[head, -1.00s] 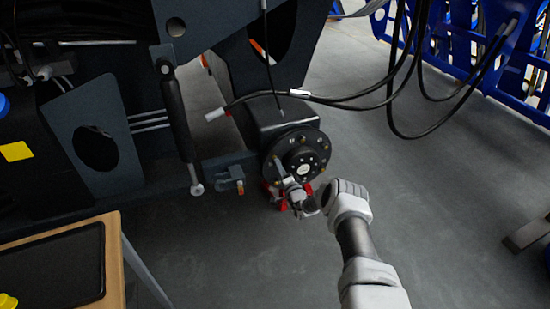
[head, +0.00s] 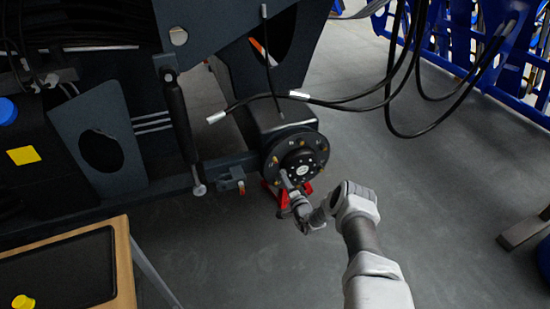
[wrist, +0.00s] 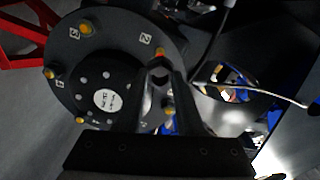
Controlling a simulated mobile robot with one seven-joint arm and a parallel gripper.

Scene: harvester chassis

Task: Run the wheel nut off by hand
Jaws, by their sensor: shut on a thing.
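The dark round wheel hub (head: 308,147) faces me at the end of the axle, with a ring of yellow-tipped studs; in the wrist view, its face (wrist: 117,45) carries numbered labels. My gripper (head: 286,179) is at the lower left edge of the hub in the head view. In the wrist view, my gripper (wrist: 160,82) is shut on a dark wheel nut (wrist: 158,75), held between the fingertips. The nut lies by an orange-tipped stud near label 2. Whether its thread still touches that stud I cannot tell.
A red stand (head: 281,194) is under the hub. Black hoses (head: 390,100) hang to the right. A wooden-edged table (head: 124,270) with a dark tray (head: 60,268) and a yellow piece (head: 23,302) is at lower left.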

